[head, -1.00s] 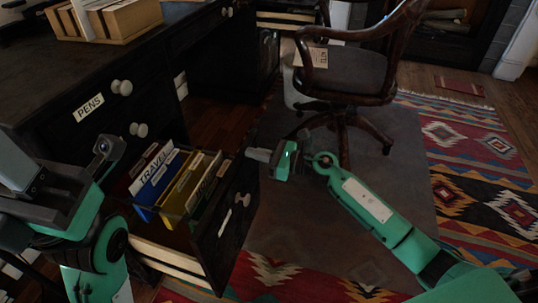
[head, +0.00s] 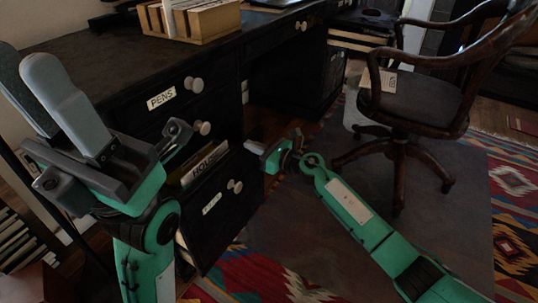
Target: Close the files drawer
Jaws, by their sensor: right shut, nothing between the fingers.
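The files drawer (head: 218,221) is the low dark drawer in the desk, partly open. Its front has a pale knob (head: 238,187) and a small label. A tab reading HOUSE shows inside; my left arm hides much of the rest. My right gripper (head: 254,147) is shut and empty, at the upper right edge of the drawer front. I cannot tell whether it touches. My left gripper (head: 48,82) is raised at the left, its two grey fingers pointing up and left, nothing seen held. Their gap is unclear.
Above the drawer is one labelled PENS (head: 161,98), with pale knobs. A wooden organiser (head: 208,24) stands on the desk (head: 85,58). A wooden armchair (head: 425,100) stands right of the desk. Floor mat and patterned rug (head: 513,180) lie open at the right.

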